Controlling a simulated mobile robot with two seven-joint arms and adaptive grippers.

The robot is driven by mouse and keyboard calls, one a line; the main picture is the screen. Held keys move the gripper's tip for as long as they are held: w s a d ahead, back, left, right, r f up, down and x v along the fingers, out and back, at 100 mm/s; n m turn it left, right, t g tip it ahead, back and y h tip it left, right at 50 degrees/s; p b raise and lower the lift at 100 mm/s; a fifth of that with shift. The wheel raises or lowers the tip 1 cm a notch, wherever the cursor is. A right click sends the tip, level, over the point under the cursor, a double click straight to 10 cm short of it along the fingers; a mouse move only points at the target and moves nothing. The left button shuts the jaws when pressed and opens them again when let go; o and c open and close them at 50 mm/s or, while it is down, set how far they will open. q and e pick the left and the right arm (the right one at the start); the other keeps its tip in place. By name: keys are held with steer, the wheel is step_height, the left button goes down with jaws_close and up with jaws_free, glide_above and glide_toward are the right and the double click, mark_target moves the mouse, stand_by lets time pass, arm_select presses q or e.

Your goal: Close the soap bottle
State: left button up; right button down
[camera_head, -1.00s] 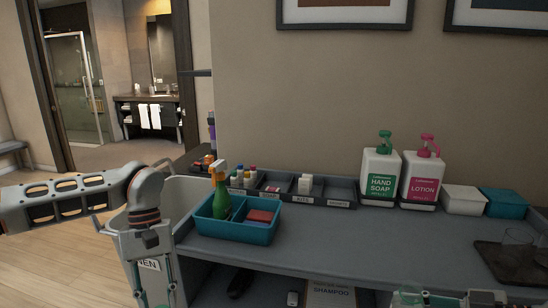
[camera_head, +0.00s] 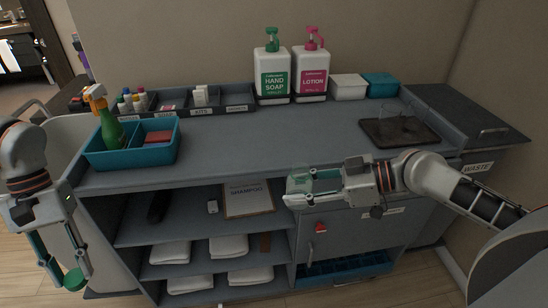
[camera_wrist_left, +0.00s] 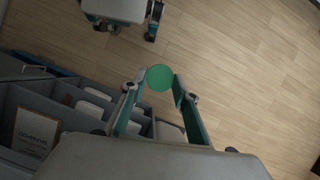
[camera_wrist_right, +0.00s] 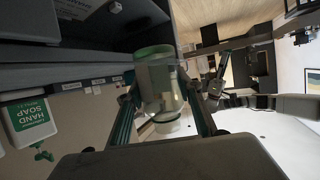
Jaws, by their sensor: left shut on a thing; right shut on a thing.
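A round green cap (camera_head: 75,279) is pinched between the fingertips of my left gripper (camera_head: 66,281), low at the left, off the counter. The cap shows as a green disc in the left wrist view (camera_wrist_left: 159,78). My right gripper (camera_head: 296,187) is shut on a small clear soap bottle (camera_head: 300,178), in front of the counter's edge. The right wrist view shows this bottle (camera_wrist_right: 160,88) between the fingers, see-through with a green band at one end. The cap and the bottle are well apart, and no cap is seen on the bottle.
The hand soap pump (camera_head: 272,73) and lotion pump (camera_head: 311,73) stand at the back of the counter. A teal caddy (camera_head: 99,160) with a green spray bottle (camera_head: 109,127) is at the left. A dark tray (camera_head: 375,133) is at the right. The middle counter (camera_head: 240,145) is clear.

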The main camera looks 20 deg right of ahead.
steer(key=a+f+n+g+y, duration=0.2)
steer(key=a+n+g, duration=0.6)
steer(key=a, duration=1)
steer(key=shift+w+g, duration=0.25)
steer(key=shift+g, duration=0.25)
arm_select(q)
steer(key=shift+d, duration=0.1)
steer(key=d+r+n+t+h, duration=0.1)
steer(key=d+r+n, duration=0.3)
steer(key=d, duration=0.6)
steer(key=d+r+n+t+h, duration=0.1)
steer(key=d+r+n, duration=0.4)
steer(key=d+r, duration=0.2)
steer(key=d+r+n+t+h, duration=0.1)
steer(key=d+r+n, duration=0.4)
steer(key=d, duration=0.7)
steer(key=shift+w+d+r+h, duration=0.35)
steer(key=shift+w+h, duration=0.05)
steer(key=shift+h, duration=0.2)
steer(key=shift+f, duration=2.05)
steer(key=shift+r, duration=0.1)
steer(key=shift+f, duration=0.9)
